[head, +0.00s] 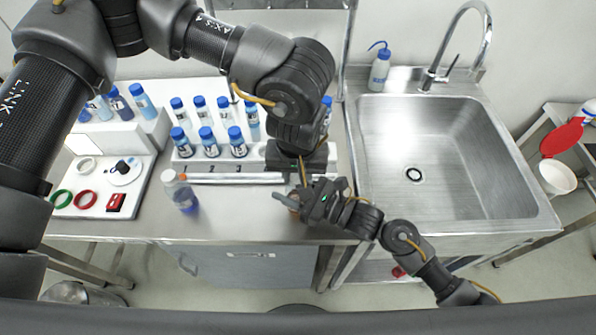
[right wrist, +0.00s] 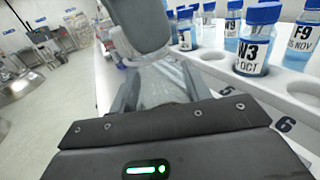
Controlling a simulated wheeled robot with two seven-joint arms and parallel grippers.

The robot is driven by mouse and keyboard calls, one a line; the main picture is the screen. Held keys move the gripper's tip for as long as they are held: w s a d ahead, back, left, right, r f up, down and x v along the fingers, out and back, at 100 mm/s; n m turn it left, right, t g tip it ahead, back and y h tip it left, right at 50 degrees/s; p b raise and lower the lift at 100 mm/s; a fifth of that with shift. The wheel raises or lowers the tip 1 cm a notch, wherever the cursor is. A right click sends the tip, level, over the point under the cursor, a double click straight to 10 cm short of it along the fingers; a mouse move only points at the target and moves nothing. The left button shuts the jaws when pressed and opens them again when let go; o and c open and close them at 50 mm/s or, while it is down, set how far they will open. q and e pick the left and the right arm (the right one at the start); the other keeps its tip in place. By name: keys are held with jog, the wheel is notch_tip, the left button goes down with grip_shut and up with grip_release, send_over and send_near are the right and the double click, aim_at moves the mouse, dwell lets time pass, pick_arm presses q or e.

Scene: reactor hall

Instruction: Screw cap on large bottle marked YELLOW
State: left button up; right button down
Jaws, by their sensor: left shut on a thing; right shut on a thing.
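My right gripper (head: 296,200) comes in from the lower right and is over the front of the counter. In the right wrist view its fingers are shut on a clear, pale bottle (right wrist: 165,82); no marking on it can be read. My left gripper (head: 302,174) points down right above my right gripper. It also shows as a grey shape over the top of the bottle in the right wrist view (right wrist: 140,25). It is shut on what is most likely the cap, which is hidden. Whether cap and bottle touch cannot be told.
A white rack (head: 210,165) with several blue-capped bottles stands just behind. A loose bottle (head: 184,193) stands on the counter to the left. A board with coloured rings (head: 102,187) lies farther left. A sink (head: 440,150) is on the right.

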pick_arm(q)
jog(key=shift+m, duration=0.3)
jog(key=o, duration=0.9)
jog(key=shift+r, duration=2.25)
jog(key=shift+c, duration=0.2)
